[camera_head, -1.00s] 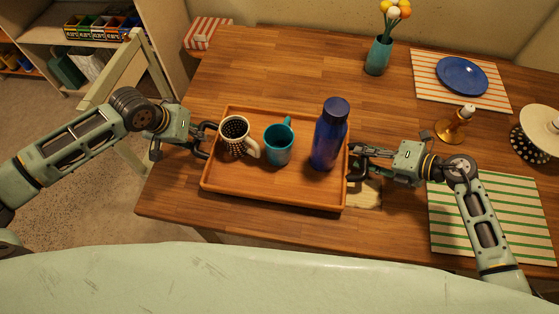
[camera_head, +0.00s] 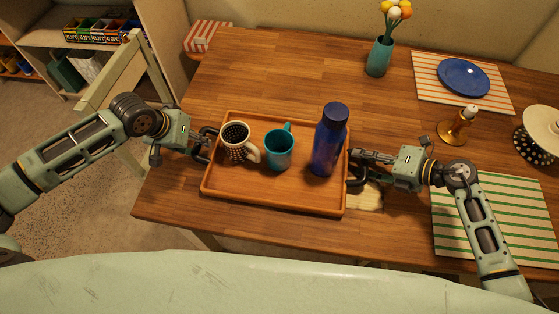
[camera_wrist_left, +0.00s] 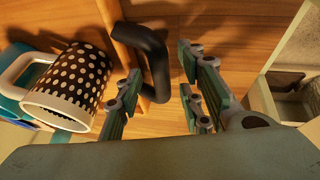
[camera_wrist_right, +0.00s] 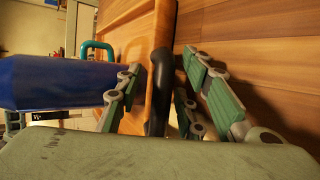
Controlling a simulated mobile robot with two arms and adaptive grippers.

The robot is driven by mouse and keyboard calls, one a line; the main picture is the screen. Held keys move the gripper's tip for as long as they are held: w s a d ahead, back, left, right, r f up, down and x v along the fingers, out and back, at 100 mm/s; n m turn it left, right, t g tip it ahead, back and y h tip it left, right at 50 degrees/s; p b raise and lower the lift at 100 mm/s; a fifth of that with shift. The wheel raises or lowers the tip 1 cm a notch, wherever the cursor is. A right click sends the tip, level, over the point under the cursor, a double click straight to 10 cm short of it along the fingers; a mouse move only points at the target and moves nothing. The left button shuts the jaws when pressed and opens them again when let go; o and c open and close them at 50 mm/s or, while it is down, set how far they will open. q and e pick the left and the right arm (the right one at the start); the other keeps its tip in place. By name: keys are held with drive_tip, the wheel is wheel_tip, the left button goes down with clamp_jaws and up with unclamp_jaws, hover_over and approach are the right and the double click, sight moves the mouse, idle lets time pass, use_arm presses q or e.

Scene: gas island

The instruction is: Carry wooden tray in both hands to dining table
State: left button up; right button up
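The wooden tray (camera_head: 270,196) rests on the wooden dining table (camera_head: 290,70). It holds a dotted mug (camera_head: 234,146), a teal mug (camera_head: 279,150) and a dark blue bottle (camera_head: 328,145), all upright. My left gripper (camera_head: 207,143) is open at the tray's left end. Its spread fingers stand beside the black handle (camera_wrist_left: 152,60), with a gap in the left wrist view. My right gripper (camera_head: 357,163) is open at the right end, its fingers on either side of the other black handle (camera_wrist_right: 160,85). Whether the right fingers touch that handle is unclear.
A green-striped mat (camera_head: 500,235) lies at the right. A chair (camera_head: 115,75) is at the left.

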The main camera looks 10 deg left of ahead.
drive_tip(key=shift+s+d+r, duration=0.1)
drive_tip(key=shift+s+d, duration=0.05)
use_arm(q)
drive_tip(key=v, duration=1.2)
use_arm(e)
drive_tip(key=v, duration=1.1)
drive_tip(key=shift+d+r, duration=0.25)
drive_tip(key=shift+s+f, duration=0.1)
